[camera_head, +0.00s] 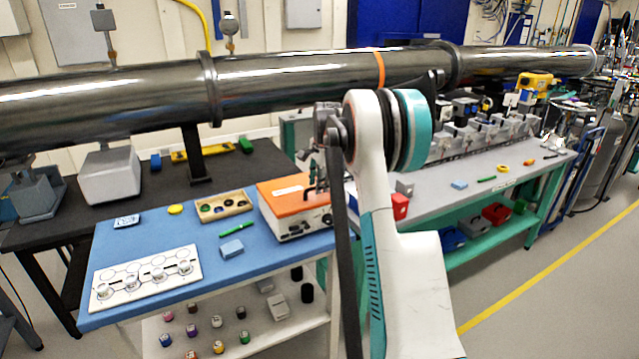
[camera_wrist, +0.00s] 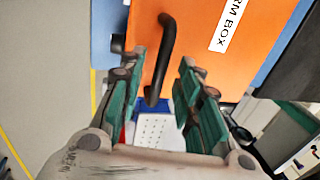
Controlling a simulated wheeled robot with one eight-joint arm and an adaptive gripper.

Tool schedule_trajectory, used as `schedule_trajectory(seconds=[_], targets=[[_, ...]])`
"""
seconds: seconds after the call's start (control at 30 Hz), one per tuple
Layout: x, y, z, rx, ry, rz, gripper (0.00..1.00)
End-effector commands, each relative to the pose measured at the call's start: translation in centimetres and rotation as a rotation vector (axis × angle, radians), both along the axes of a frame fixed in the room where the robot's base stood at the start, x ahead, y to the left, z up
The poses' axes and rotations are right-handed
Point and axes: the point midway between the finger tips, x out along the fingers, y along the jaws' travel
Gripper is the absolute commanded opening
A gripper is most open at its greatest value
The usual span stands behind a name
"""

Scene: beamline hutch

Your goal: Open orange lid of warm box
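The warm box (camera_head: 292,226) is a white case on the blue-topped bench, left of my arm in the head view. Its orange lid (camera_head: 281,196) lies flat and closed on top. In the wrist view the orange lid (camera_wrist: 190,45) fills the upper middle, with a "…RM BOX" label. A black curved handle (camera_wrist: 166,50) stands on the lid. My gripper (camera_wrist: 161,62) is open, its two green-grey fingers on either side of the handle in the picture. I cannot tell whether either finger touches it. In the head view my arm hides most of the gripper.
The blue bench top (camera_head: 208,265) carries a white sample plate (camera_head: 146,278), a wooden tray (camera_head: 222,206), a green marker and a light blue block. A large dark beam pipe (camera_head: 290,78) runs above and behind. A grey-topped bench (camera_head: 440,205) stands to the right.

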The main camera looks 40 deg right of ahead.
Motion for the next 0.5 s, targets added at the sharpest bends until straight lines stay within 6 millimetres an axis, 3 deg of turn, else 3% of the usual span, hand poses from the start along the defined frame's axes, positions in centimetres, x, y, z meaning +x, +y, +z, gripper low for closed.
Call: schedule_trajectory(seconds=[0.07, 0.2, 0.5], targets=[[0.0, 0.0, 0.01, 0.0, 0.0, 0.0, 0.31], [0.0, 0.0, 0.02, 0.0, 0.0, 0.0, 0.0], [0.04, -0.01, 0.18, 0.001, 0.005, 0.0, 0.0]])
